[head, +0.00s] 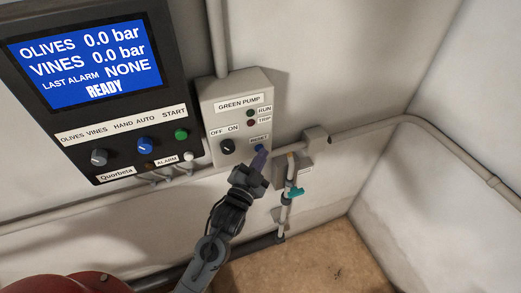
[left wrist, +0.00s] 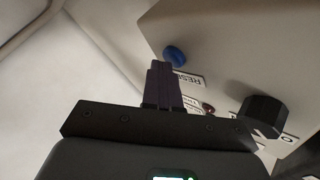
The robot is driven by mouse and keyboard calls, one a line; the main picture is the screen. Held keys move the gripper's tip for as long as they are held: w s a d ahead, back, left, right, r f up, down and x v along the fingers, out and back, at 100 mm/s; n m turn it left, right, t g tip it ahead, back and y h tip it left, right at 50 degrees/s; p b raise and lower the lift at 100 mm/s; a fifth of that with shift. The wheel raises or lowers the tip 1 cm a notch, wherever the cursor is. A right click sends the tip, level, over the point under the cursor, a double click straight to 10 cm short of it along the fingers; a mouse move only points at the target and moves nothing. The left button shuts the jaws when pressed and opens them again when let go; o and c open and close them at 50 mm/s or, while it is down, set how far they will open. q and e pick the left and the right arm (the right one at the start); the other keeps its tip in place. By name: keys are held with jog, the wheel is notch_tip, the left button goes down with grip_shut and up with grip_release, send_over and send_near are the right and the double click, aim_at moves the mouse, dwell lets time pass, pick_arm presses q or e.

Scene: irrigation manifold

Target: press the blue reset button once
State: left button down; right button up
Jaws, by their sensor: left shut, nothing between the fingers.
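The blue reset button (left wrist: 175,55) sits on the front of the grey pump box (head: 237,90), beside its RESET label. In the head view the button (head: 259,148) is at the box's lower right, just by the fingertips. My left gripper (head: 261,157) is shut and empty, with its fingers pointing up at the box. In the left wrist view the gripper's fingertips (left wrist: 163,66) appear just below and left of the button. I cannot tell whether they touch it. My right gripper is not in view.
A black control panel (head: 95,130) with a READY screen, knobs and lamps is on the left. The OFF/ON knob (head: 228,146) is left of the button. A pipe with a teal valve handle (head: 295,192) is close on the right. A red rounded object (head: 70,284) is at lower left.

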pick_arm(q)
jog(key=shift+s, duration=0.15)
jog(key=shift+s+d+p, duration=0.35)
jog(key=shift+s+p, duration=0.1)
jog(key=shift+s, duration=0.2)
jog(key=shift+s, duration=0.1)
jog(key=s, duration=0.1)
jog(key=s+d+p, duration=0.1)
jog(key=s, duration=0.1)
jog(key=s+d+p, duration=0.1)
jog(key=shift+s, duration=0.2)
dwell(0.7)
